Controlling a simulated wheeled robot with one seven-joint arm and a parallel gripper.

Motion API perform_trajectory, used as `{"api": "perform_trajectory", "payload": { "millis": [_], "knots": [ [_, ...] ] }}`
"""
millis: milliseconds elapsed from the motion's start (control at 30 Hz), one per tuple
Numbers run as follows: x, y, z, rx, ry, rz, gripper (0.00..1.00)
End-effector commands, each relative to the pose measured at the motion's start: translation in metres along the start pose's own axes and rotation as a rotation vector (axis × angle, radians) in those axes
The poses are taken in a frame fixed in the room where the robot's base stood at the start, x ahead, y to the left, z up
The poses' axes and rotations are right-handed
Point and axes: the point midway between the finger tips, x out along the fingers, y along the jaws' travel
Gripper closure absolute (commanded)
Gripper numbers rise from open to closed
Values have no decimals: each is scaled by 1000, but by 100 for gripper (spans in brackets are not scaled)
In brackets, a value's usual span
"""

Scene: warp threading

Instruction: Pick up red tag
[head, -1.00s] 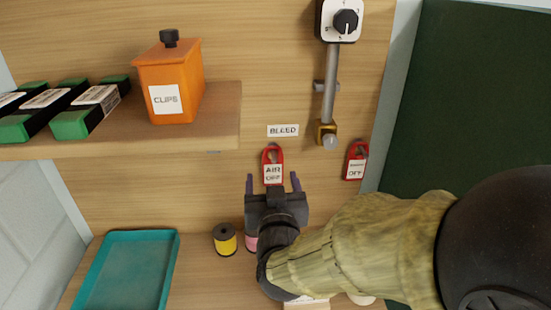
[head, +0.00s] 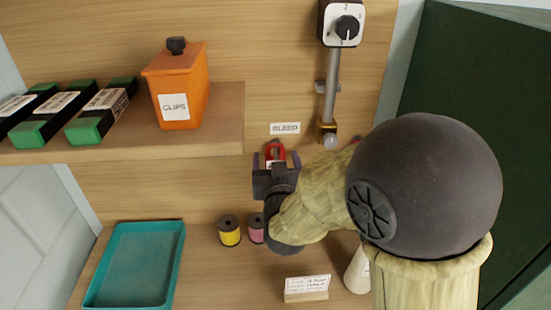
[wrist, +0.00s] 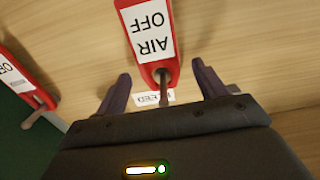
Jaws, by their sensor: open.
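A red tag (head: 275,150) with a white AIR OFF label hangs on a small peg on the wooden back panel, below the BLEED label. In the head view my gripper covers its lower part. In the wrist view the red tag (wrist: 150,42) shows upside down, with its peg. My gripper (head: 276,160) is open and empty, its fingers (wrist: 161,70) on either side of the tag's hole end in the wrist view, apart from it. A second red tag (wrist: 22,72) hangs at the left in the wrist view; my arm mostly hides it in the head view.
A shelf (head: 222,135) holds an orange CLIPS box (head: 182,85) and several green-black boxes. A metal pipe with a dial (head: 342,25) is above right. Below are a teal tray (head: 135,262), yellow (head: 229,232) and pink (head: 256,229) spools and a card (head: 307,288).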

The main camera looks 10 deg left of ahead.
Motion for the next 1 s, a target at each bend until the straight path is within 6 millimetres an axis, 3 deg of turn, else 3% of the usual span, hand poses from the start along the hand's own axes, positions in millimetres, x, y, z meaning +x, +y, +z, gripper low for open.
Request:
{"api": "perform_trajectory", "payload": {
  "millis": [600, 833, 1000],
  "knots": [
    [4, -1, 0, 0, 1, -2, 29],
    [4, -1, 0, 0, 1, -2, 74],
    [4, -1, 0, 0, 1, -2, 77]
  ]
}}
